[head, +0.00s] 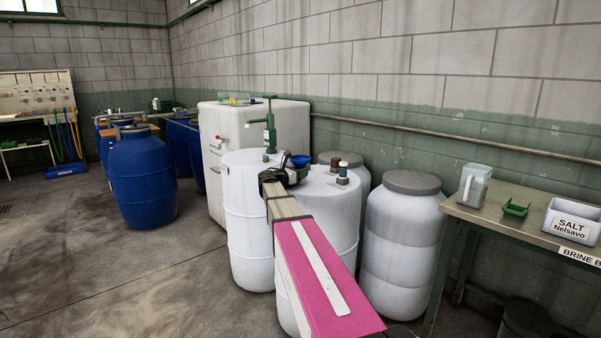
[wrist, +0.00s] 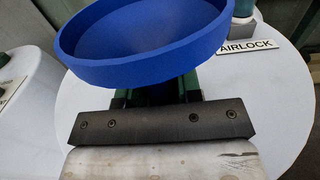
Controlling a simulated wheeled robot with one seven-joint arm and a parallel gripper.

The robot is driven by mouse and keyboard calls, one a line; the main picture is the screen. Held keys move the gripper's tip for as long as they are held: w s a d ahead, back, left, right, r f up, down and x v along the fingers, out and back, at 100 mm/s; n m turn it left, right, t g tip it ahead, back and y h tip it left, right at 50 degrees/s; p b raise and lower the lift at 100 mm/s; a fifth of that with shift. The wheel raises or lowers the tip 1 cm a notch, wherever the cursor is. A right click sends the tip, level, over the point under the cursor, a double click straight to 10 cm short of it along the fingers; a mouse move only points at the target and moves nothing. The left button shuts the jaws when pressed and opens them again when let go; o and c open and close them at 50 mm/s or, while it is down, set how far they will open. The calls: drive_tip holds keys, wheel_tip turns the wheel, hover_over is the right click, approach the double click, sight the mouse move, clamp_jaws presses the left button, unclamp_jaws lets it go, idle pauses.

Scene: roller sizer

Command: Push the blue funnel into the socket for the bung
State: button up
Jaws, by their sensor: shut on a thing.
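The blue funnel (head: 301,160) is a wide, shallow blue cup over the top of the nearer white drum (head: 322,184). My gripper (head: 296,174) is shut on it. In the wrist view the funnel (wrist: 145,45) fills the upper middle, and the dark green fingers of my gripper (wrist: 157,92) show just below its rim. The funnel's lower end is hidden behind the fingers. The white lid (wrist: 270,100) lies below. I cannot see the socket for the bung, and cannot tell whether the funnel touches the drum.
An airlock (head: 343,172) and a brown piece (head: 335,164) stand right of the funnel. An AIRLOCK label (wrist: 245,50) lies on the lid. A green hand pump (head: 270,126) rises from the left white drum (head: 245,220). A bench (head: 520,222) stands right.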

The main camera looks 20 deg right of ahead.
drive_tip(key=shift+f, duration=0.2)
drive_tip(key=o, duration=1)
drive_tip(key=shift+a, duration=0.1)
drive_tip(key=v, duration=1)
drive_tip(key=shift+s+a, duration=0.15)
drive_tip(key=shift+a, duration=0.15)
